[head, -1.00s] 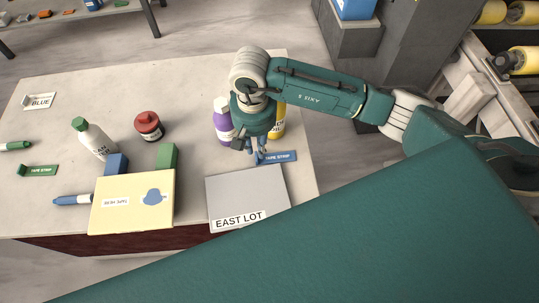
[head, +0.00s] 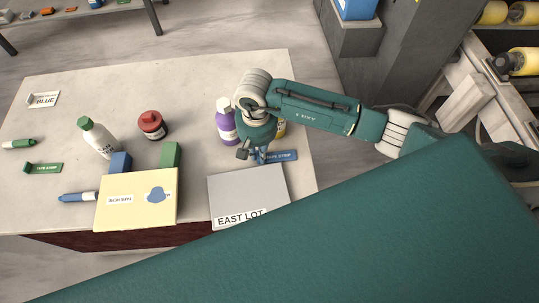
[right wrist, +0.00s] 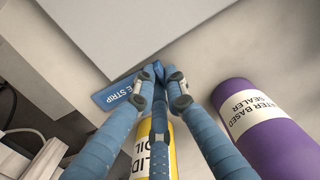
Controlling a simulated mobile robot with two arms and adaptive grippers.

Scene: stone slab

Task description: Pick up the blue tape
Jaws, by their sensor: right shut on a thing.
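The blue tape strip (head: 283,155) lies on the stone slab (head: 200,85) just behind the grey EAST LOT panel (head: 248,190). It also shows in the right wrist view (right wrist: 115,97), with part of its lettering covered by a finger. My right gripper (head: 258,158) is down at the strip's left end. In the right wrist view my right gripper (right wrist: 152,72) has its fingers closed together on that end of the strip. I cannot see a gap between the strip and the slab. My left gripper is not in view.
A purple bottle (head: 226,125) and a yellow bottle (head: 281,129) stand close to my right gripper. A green tape strip (head: 43,168), a white bottle (head: 99,138), a red jar (head: 152,125) and a yellow panel (head: 137,212) are further left. The slab's back middle is clear.

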